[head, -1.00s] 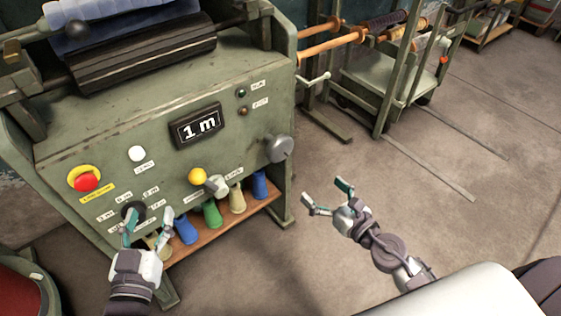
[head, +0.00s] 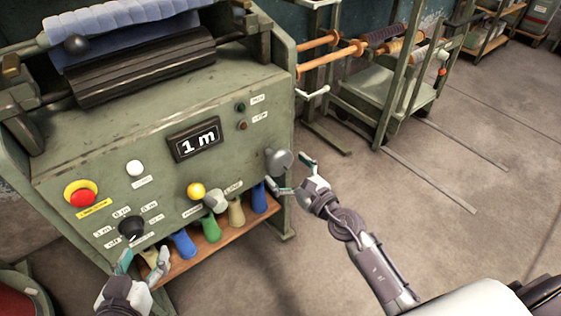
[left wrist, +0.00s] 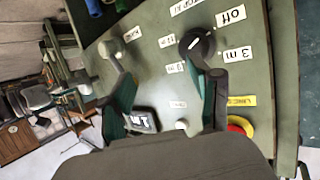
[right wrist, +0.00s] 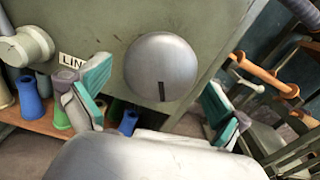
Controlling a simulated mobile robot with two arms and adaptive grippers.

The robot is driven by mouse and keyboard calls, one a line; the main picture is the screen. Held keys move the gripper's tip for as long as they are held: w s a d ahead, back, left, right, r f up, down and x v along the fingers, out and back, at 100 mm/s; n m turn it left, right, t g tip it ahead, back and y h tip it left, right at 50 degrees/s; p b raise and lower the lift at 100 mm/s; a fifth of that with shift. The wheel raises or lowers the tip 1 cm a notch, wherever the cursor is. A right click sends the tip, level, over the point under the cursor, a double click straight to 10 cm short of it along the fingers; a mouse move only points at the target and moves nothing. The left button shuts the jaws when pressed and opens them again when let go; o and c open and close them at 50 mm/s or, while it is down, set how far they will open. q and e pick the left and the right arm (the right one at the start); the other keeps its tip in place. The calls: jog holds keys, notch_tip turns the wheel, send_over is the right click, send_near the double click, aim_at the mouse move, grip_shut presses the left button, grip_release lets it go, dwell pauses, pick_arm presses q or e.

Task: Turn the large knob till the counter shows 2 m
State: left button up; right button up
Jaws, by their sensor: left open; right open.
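The large round grey knob (head: 278,161) is on the right end of the green machine's panel. In the right wrist view the knob (right wrist: 162,65) has a dark mark pointing down. My right gripper (head: 296,177) is open and faces it; the knob appears between and beyond the fingers, not gripped. The counter (head: 195,140) reads "1 m". My left gripper (head: 143,264) is open and empty, just below a black selector knob (head: 131,229) with labels around it. The selector also shows in the left wrist view (left wrist: 197,45), beyond the finger tips.
A red button on yellow (head: 82,196), a white button (head: 135,168), a yellow button (head: 196,191) and a smaller pale knob (head: 215,199) are on the panel. Coloured cones stand on a wooden shelf (head: 225,236) below. The floor at right is clear near me.

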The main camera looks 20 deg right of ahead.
pick_arm(q)
jog(key=shift+w+d+r+t, duration=0.1)
jog(key=shift+w+r+t, duration=0.2)
jog(key=shift+r, duration=0.15)
pick_arm(e)
jog(key=shift+x, duration=1.15)
jog(key=c, duration=1)
jog(key=shift+o, duration=0.2)
jog(key=m+p, duration=0.2)
jog(key=m, duration=0.2)
jog(key=shift+r, duration=0.1)
jog(key=m+p, duration=0.2)
jog(key=m, duration=0.2)
jog(key=shift+m, duration=0.3)
jog(key=m+p, duration=0.2)
jog(key=m, duration=0.3)
jog(key=shift+m, duration=0.7)
pick_arm(q)
jog(key=s+a+f+g+y, duration=0.1)
jog(key=s+a+f+g, duration=0.1)
jog(key=s+f+g, duration=0.2)
jog(key=s+a+f+g+y, duration=0.1)
jog(key=s+a+f+g, duration=0.2)
jog(key=s, duration=0.7)
notch_tip(320, 180, down, 2)
jog(key=g, duration=0.3)
jog(key=shift+s+a+n+g+y, duration=0.15)
jog(key=shift+s+n+g+y, duration=0.1)
jog(key=shift+n+g+y, duration=0.05)
